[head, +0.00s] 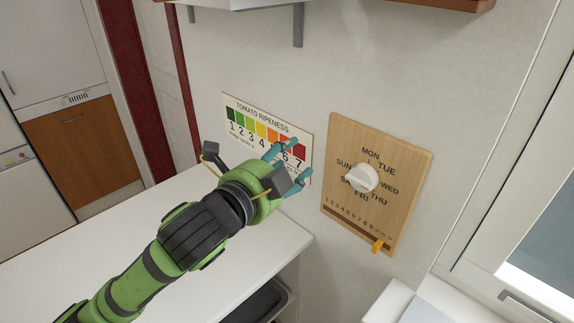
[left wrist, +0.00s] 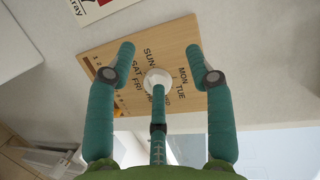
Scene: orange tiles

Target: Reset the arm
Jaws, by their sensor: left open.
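My left arm comes in from the lower left in the head view. Its left gripper (head: 285,167) is in front of the wall, between me and the tomato ripeness chart, and covers part of the chart's lower right. In the left wrist view the teal fingers (left wrist: 166,62) are spread apart with nothing held between them. Behind them shows the wooden day board (left wrist: 140,55) with its white round knob (left wrist: 157,80). In the head view the board (head: 395,165) hangs to the right of the gripper, and its knob (head: 361,178) is clear of it. My right gripper is not in view.
The tomato ripeness chart (head: 247,113) is on the wall. An orange slider (head: 377,246) sits at the board's lower edge. A white counter (head: 120,238) lies below the arm. A shelf bracket (head: 298,25) hangs above. A window frame (head: 470,225) is at right.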

